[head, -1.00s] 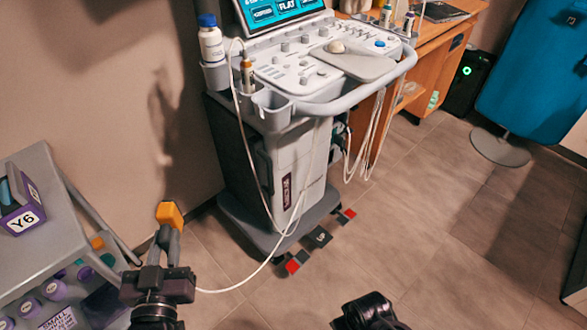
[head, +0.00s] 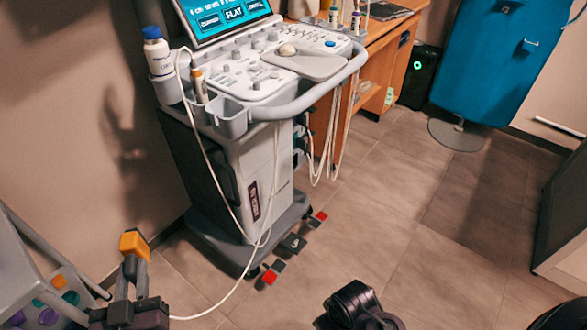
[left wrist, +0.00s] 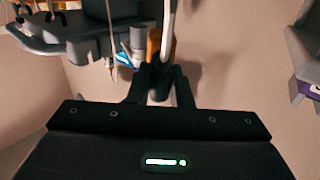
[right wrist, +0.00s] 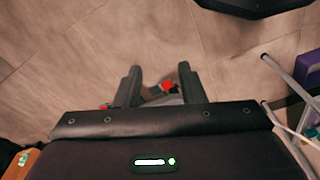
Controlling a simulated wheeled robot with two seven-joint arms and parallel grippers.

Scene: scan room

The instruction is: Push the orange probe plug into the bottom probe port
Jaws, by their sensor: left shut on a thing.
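The orange probe plug (head: 134,243) is held upright between the grey fingers of my left gripper (head: 133,270), at the lower left in the head view, left of the ultrasound cart (head: 225,165) and apart from it. The left wrist view also shows its orange body (left wrist: 154,45) at the fingertips. A white cable (head: 217,304) runs from the cart down to the left gripper. Dark sockets (head: 299,138) show edge-on at the cart's right side; I cannot single out the bottom port. My right gripper (right wrist: 158,74) is open and empty above the floor.
A grey shelf trolley (head: 30,265) stands at the lower left, close to my left arm. Looped white cables (head: 330,140) hang at the cart's right side. Pedals (head: 292,243) lie at its base. A wooden desk (head: 395,60) is behind. The floor (head: 400,220) at right is clear.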

